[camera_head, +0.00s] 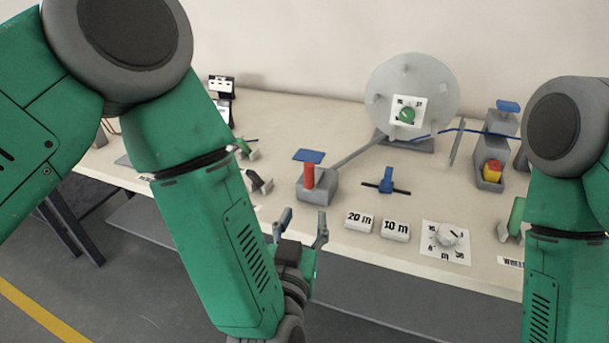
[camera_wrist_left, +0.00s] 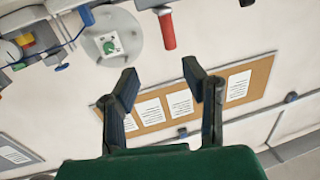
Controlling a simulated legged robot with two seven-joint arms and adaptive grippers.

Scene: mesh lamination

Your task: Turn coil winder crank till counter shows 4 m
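A large pale grey disc (camera_head: 388,80), which looks like the coil winder's reel, stands at the back of the table. A white dial plate with a green knob (camera_head: 407,115) shows in front of it; its reading is too small to tell. A red upright handle (camera_head: 309,176) stands at a grey block, with a grey bar running from there toward the disc; it may be the crank. The red handle also shows in the left wrist view (camera_wrist_left: 167,31). My left gripper (camera_head: 302,226) is open and empty at the table's front edge, apart from the handle. My right gripper is out of view.
A white dial marked m (camera_head: 447,240) and 20 m (camera_head: 360,221) and 10 m (camera_head: 396,230) labels lie along the front edge. A blue-handled part (camera_head: 386,184) stands right of the red handle. A red and yellow button (camera_head: 492,171) stands farther right.

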